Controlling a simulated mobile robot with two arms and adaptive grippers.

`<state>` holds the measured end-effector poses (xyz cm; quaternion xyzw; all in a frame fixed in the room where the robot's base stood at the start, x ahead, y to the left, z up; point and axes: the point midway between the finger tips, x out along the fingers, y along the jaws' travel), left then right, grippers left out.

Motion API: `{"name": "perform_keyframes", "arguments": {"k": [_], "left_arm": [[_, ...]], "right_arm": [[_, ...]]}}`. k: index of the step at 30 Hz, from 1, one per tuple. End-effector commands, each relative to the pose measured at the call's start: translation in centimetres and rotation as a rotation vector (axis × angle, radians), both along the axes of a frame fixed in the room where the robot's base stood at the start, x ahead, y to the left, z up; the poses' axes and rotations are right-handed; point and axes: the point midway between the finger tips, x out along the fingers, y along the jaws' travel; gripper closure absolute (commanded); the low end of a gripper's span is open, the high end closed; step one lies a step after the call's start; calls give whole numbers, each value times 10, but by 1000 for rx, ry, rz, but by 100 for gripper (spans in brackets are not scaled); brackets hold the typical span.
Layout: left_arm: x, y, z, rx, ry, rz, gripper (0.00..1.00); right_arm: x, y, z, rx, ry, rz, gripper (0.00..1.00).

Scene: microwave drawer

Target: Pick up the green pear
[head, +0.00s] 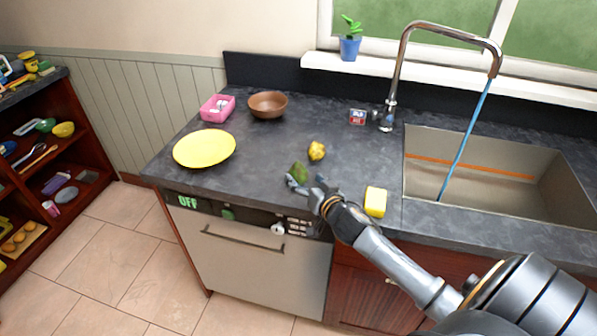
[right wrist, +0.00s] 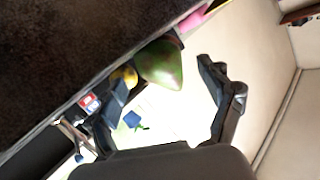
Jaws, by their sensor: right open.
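The green pear (head: 298,171) sits on the dark countertop near its front edge; it also shows in the right wrist view (right wrist: 160,65). My right gripper (head: 306,184) is open at the pear, with one finger to each side in the head view. In the right wrist view, the pear lies between and a little beyond the open fingers (right wrist: 165,85). I cannot tell whether either finger touches it. The lower part of the pear is partly hidden by the gripper in the head view. My left gripper is not in view.
A yellow lumpy item (head: 317,150) is just behind the pear, and a yellow sponge-like block (head: 376,201) is to its right. A yellow plate (head: 204,148), brown bowl (head: 268,104) and pink container (head: 217,107) stand left. The sink (head: 480,170) and faucet (head: 400,75) are right.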

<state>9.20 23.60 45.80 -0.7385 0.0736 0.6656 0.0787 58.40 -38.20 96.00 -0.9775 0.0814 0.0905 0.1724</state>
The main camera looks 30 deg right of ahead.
Motion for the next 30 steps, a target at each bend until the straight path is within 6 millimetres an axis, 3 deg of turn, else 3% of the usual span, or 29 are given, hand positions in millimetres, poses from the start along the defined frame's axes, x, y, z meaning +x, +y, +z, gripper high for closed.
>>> {"name": "perform_keyframes", "arguments": {"k": [6,14,23,24,30], "left_arm": [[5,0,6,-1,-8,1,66],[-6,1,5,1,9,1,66],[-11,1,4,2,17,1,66],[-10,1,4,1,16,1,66],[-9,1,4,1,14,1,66]], "right_arm": [[23,-3,-4,0,0,0,19],[25,-3,-6,0,1,0,19],[24,-3,-6,0,1,0,79],[25,-3,-5,0,0,1,82],[25,-3,-5,0,0,1,83]]}}
